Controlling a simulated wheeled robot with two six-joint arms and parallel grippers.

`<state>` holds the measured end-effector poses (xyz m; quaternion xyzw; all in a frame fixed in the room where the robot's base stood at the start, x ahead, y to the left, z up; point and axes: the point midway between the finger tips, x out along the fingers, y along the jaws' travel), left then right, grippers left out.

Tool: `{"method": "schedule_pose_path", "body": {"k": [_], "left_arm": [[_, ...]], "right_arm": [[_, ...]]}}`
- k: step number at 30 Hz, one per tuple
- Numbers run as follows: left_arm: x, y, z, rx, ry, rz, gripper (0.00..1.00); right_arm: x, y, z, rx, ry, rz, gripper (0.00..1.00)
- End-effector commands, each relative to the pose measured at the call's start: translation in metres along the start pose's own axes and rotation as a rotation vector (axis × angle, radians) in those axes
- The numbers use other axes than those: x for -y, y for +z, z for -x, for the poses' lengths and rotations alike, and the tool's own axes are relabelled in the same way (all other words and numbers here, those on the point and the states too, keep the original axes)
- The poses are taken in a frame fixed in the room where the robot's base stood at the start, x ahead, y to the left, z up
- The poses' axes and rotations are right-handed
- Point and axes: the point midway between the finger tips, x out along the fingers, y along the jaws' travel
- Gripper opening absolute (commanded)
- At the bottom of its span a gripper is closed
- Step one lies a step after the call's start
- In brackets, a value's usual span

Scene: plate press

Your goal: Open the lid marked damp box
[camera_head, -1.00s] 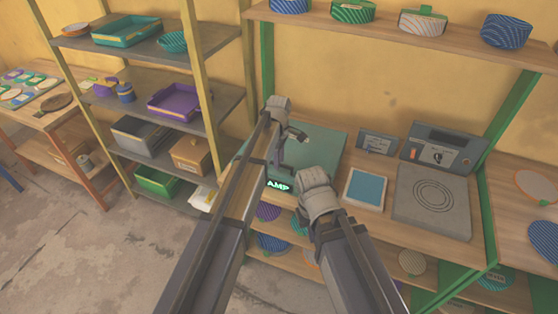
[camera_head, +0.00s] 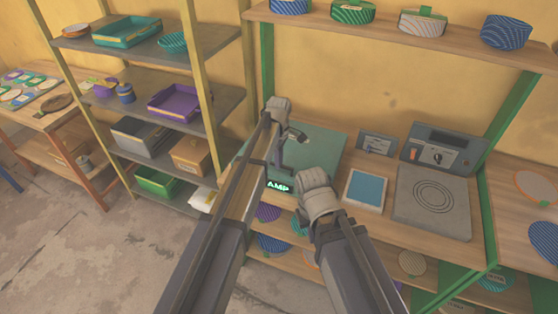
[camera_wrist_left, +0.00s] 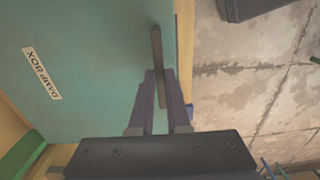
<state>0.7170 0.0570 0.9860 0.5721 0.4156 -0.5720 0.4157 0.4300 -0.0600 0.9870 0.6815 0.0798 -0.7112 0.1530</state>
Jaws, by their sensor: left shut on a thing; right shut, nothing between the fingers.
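The damp box is a wide teal box on the workbench, and its flat teal lid (camera_head: 328,143) lies level. A lit sign (camera_head: 278,187) at its front shows the letters AMP. The left wrist view shows the lid from above (camera_wrist_left: 85,75), with a white DAMP BOX label (camera_wrist_left: 42,73) and a dark bar handle (camera_wrist_left: 157,65) near one edge. My left gripper (camera_head: 280,162) is shut on this handle; its fingers (camera_wrist_left: 160,105) are either side of the bar. My right gripper (camera_head: 303,216) is shut and empty near the bench's front edge, partly hidden by its wrist.
Right of the box are a blue-topped pad (camera_head: 365,190), a small grey-blue panel (camera_head: 378,143) and a grey plate with rings (camera_head: 433,200) before a control unit (camera_head: 437,147). A loaded shelf unit (camera_head: 215,100) stands left. Plates fill the shelf below. Floor is clear at lower left.

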Motion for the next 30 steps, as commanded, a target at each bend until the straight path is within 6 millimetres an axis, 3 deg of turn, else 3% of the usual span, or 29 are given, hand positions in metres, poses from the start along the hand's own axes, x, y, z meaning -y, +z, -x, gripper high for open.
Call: {"method": "schedule_pose_path", "body": {"k": [20, 30], "left_arm": [[0.0, 0.0, 0.002, 0.0, 0.0, 0.0, 0.0], [-0.007, 0.0, 0.028, 0.0, 0.002, 0.0, 0.0]], "right_arm": [[0.0, 0.0, 0.002, 0.0, 0.0, 0.0, 0.0], [-0.003, 0.002, 0.028, 0.0, 0.0, 0.001, 0.0]]}}
